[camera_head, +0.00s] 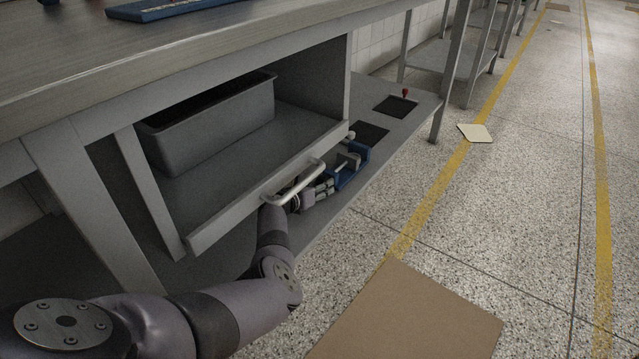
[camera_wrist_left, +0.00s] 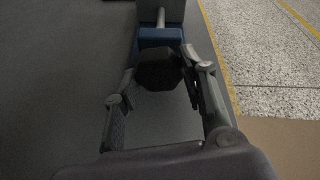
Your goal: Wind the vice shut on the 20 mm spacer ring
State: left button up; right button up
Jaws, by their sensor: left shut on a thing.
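The blue vice (camera_head: 346,180) sits on the lower grey shelf, just past the white bar handle of the bench front. It also shows at the top of the left wrist view (camera_wrist_left: 160,38), with a dark faceted knob (camera_wrist_left: 157,70) at its near end. My left gripper (camera_head: 325,186) reaches in under the handle to the vice's near end. In the wrist view its two fingers (camera_wrist_left: 157,66) stand on either side of the knob and are shut on it. I cannot make out the spacer ring. My right gripper is not in view.
The white bar handle (camera_head: 296,186) and grey front panel (camera_head: 235,208) are close above my left wrist. A grey bin (camera_head: 215,125) stands in the bench compartment. Dark squares (camera_head: 370,134) and a red knob (camera_head: 405,92) are farther along the shelf. A cardboard sheet (camera_head: 410,315) lies on the floor.

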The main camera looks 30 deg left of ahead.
pick_arm(q)
jog(key=shift+m+y, duration=0.3)
jog(key=shift+m, duration=0.3)
jog(key=shift+f, duration=0.1)
jog(key=o, duration=0.9)
jog(key=shift+c, duration=0.2)
jog(key=shift+s, duration=0.1)
jog(key=v, duration=1.2)
